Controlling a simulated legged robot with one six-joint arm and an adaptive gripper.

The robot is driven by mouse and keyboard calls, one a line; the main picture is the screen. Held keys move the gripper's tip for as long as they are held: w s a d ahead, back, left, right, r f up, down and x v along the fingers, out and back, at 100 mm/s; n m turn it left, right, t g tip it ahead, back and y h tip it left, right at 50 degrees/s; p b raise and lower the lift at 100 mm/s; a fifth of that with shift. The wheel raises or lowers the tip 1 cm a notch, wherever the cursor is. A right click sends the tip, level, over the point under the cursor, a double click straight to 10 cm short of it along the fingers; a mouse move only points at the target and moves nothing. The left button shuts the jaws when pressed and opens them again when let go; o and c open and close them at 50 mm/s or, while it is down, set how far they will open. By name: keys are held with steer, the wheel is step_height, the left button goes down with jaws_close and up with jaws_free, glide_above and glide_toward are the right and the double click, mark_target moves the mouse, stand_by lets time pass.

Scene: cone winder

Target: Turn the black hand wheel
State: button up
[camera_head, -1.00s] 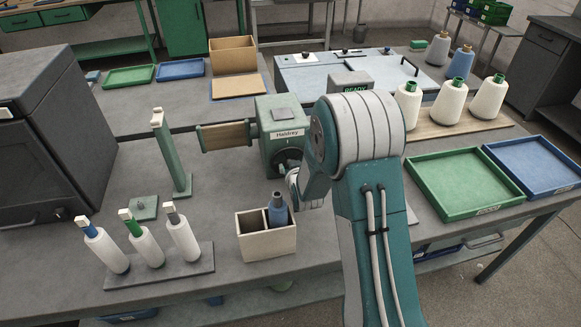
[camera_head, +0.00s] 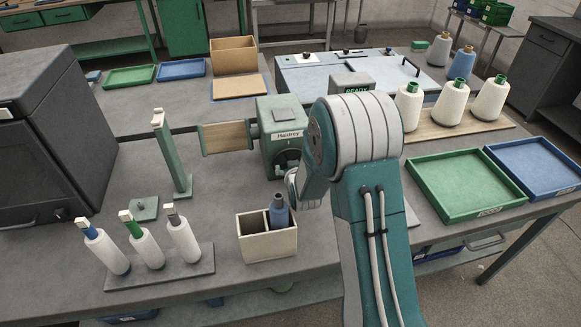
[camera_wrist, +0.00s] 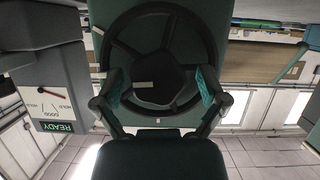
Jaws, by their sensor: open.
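The black hand wheel (camera_wrist: 163,103) is large in the wrist view, a spoked ring on the green face of the winder. In the head view only part of the winder's dark front (camera_head: 285,158) shows, mostly behind my arm. My gripper (camera_wrist: 160,88) is open, with one finger on each side of the wheel's hub area. The fingers overlap the wheel's rim in the picture, and I cannot tell whether they touch it. A light mark (camera_wrist: 144,85) shows on the dark hub part.
The green winder housing (camera_head: 287,118) stands on the grey table. A divided wooden box (camera_head: 266,245) with a blue-grey cone stands close below my wrist. A rack of bobbins (camera_head: 160,270) is at left.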

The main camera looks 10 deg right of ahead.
steer(key=shift+s, duration=0.1)
steer(key=v, duration=1.1)
steer(key=shift+s, duration=0.35)
steer(key=shift+r, duration=0.1)
steer(key=w+f+m+y, duration=0.1)
steer(key=w, duration=0.2)
steer(key=w+f+m+y, duration=0.1)
steer(key=w+f+m, duration=0.1)
steer(key=w, duration=0.2)
steer(key=w+f+m+y, duration=0.1)
steer(key=w+m, duration=0.1)
steer(key=w, duration=0.1)
steer(key=shift+w+d+f, duration=0.25)
steer(key=shift+d, duration=0.05)
steer(key=c, duration=1.2)
